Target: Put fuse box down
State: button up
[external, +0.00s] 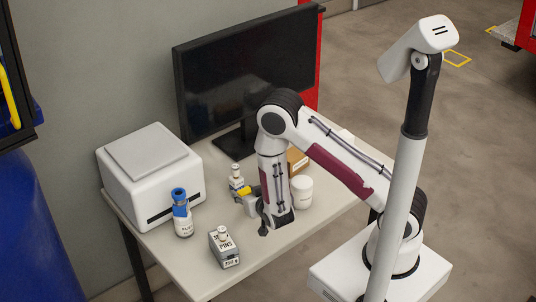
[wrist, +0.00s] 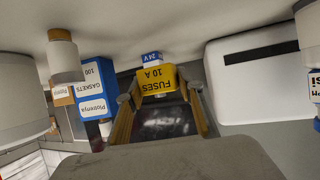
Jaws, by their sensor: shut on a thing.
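The fuse box (wrist: 157,82) is yellow and its label reads FUSES 10 A, upside down in the wrist view. My gripper (wrist: 160,94) is shut on it, with one finger on each side. In the external view the yellow fuse box (external: 244,190) shows small at my gripper (external: 248,197), low over the middle of the table (external: 205,275), partly hidden by my wrist. I cannot tell whether its underside touches the table.
A white printer-like machine (external: 150,175) stands at left. A blue-capped bottle (external: 182,215) and a PINS box (external: 224,247) stand in front. A white knobbed item (external: 236,178), a white jar (external: 301,191) and a gaskets box (wrist: 96,92) are close by. The monitor (external: 240,75) stands behind.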

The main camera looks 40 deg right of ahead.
jog(key=shift+f, duration=0.15)
jog(key=shift+f, duration=1.95)
jog(key=shift+f, duration=0.1)
jog(key=o, duration=1.1)
jog(key=shift+v, duration=6.05)
jog(key=shift+w+a, duration=0.1)
jog(key=shift+w, duration=0.05)
